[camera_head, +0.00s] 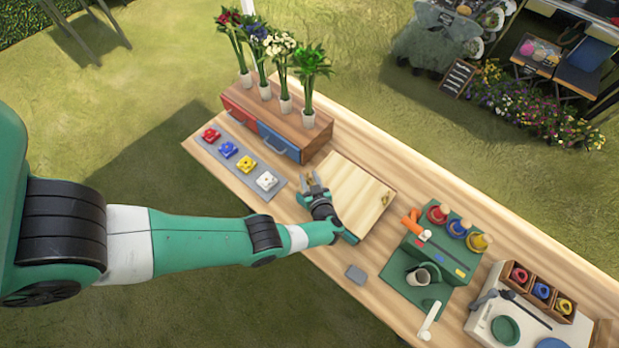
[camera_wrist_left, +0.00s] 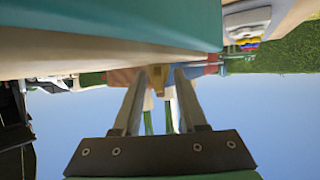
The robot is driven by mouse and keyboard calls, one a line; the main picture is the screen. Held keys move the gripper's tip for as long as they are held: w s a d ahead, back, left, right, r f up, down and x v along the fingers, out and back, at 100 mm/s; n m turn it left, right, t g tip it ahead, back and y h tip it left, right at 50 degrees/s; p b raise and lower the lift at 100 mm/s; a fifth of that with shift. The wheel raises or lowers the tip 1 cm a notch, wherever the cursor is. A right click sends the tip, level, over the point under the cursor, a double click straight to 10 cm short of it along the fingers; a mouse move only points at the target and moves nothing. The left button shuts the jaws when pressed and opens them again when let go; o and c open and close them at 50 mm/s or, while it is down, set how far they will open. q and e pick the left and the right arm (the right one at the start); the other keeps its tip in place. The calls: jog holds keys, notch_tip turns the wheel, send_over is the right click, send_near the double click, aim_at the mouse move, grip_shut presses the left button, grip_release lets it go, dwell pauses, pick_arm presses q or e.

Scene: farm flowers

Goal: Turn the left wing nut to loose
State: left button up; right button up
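The press is a pale wooden board (camera_head: 352,195) over a green base in the middle of the table. The left wing nut (camera_wrist_left: 157,76) is small and brass-coloured and shows between my left fingertips in the left wrist view. My left gripper (camera_head: 313,183) is at the left end of the press in the head view. In the left wrist view its fingers (camera_wrist_left: 160,72) are apart, with a gap beside the nut. I cannot tell whether either finger touches it. The right wing nut (camera_head: 386,198) is at the board's opposite end. My right gripper is out of view.
A drawer box (camera_head: 275,125) with several potted flowers stands behind the press. A grey strip (camera_head: 216,150) with coloured blocks lies to the left. A green station (camera_head: 435,262) with knobs and a cup is to the right. A small grey block (camera_head: 356,274) lies in front.

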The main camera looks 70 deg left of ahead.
pick_arm(q)
jog(key=shift+d+r, duration=0.1)
jog(key=shift+d+r+p, duration=0.2)
jog(key=shift+d+p, duration=0.1)
jog(key=p+v, duration=0.3)
jog(key=v, duration=0.7)
jog(key=shift+s+d, duration=0.1)
jog(key=shift+d, duration=0.25)
